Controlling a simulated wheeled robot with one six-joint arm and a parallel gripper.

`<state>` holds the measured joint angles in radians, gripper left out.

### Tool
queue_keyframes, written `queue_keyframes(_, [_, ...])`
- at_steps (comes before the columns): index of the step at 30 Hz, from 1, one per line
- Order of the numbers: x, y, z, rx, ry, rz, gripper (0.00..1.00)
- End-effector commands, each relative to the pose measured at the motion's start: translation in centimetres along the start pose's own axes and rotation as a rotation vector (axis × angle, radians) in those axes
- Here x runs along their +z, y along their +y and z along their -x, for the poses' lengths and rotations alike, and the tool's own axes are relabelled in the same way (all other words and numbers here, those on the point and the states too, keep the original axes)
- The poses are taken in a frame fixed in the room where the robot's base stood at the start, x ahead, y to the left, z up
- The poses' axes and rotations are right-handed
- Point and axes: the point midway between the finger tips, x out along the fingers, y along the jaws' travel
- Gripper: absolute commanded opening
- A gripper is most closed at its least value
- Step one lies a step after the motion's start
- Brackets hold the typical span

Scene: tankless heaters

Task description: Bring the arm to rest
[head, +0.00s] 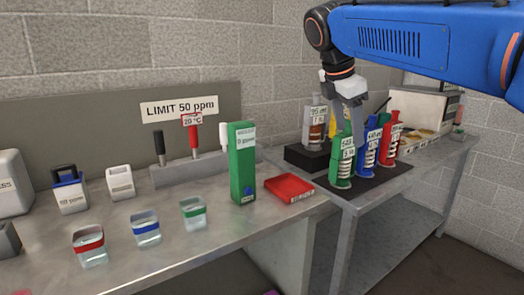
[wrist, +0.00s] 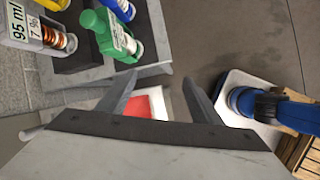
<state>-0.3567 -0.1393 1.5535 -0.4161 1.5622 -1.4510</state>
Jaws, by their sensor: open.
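My gripper (head: 350,118) is open and empty, pointing down at the end of the blue arm, in line with the top of the green bottle (head: 343,158) in the head view. In the wrist view my gripper (wrist: 157,88) has its two fingers spread with nothing between them. The green bottle (wrist: 112,35) lies beyond the left finger there, apart from it. A red tray (wrist: 145,106) shows below, between the fingers.
Blue (head: 366,150) and red (head: 388,140) bottles stand beside the green one on a black mat. A clear labelled container (head: 317,128) stands behind. A green box (head: 242,165) and the red tray (head: 290,188) are on the left bench (head: 180,245), with several small jars.

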Motion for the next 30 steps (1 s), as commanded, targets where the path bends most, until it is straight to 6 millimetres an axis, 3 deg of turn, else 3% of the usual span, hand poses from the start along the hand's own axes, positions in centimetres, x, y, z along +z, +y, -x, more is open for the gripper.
queue_keyframes(5, [0.4, -5.5, -3.0, 0.007, 0.059, -0.263, 0.59])
queue_keyframes(13, [-0.9, -14.8, -8.7, -0.003, 0.166, -0.738, 0.59])
queue_keyframes(24, [-5.4, -27.1, -17.3, -0.071, 0.308, -1.427, 0.59])
queue_keyframes(30, [-7.9, -31.6, -21.0, -0.114, 0.361, -1.712, 0.59])
